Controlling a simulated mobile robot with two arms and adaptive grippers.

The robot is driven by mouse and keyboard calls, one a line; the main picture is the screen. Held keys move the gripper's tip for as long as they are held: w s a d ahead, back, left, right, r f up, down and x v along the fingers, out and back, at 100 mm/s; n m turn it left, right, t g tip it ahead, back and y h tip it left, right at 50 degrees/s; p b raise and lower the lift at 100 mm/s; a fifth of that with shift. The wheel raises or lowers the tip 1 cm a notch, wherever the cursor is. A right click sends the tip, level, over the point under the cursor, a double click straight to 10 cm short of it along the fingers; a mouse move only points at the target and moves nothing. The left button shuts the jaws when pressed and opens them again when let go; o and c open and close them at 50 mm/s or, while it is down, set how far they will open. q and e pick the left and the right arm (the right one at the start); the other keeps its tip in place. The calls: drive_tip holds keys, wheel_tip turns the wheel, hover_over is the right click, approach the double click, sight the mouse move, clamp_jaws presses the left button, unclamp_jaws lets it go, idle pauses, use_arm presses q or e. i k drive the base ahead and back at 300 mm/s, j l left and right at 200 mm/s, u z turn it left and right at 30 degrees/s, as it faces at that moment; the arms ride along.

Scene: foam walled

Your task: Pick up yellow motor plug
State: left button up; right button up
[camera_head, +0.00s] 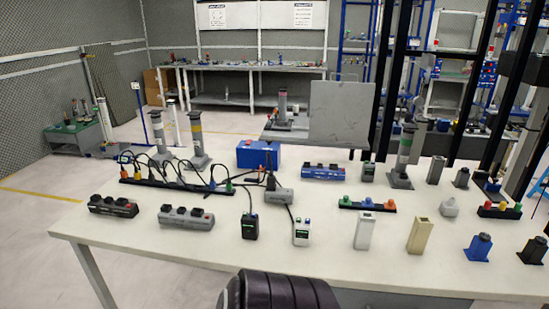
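Several small coloured plugs stand on the white table (330,255). A black strip (487,211) at the right edge of the table carries red, yellow and green pieces; the yellow piece (502,207) sits between the other two. I cannot tell for sure whether it is the yellow motor plug. Neither of my grippers shows; a dark ribbed part at the bottom edge is probably mine.
A third strip (350,204) with green, blue and orange pieces lies mid-table. Black (250,226) and white (301,232) boxes, a white block (365,230), a beige block (420,235) and a blue block (479,247) stand near the front.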

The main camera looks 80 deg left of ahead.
sight(137, 175)
drive_tip(key=u, duration=3.75)
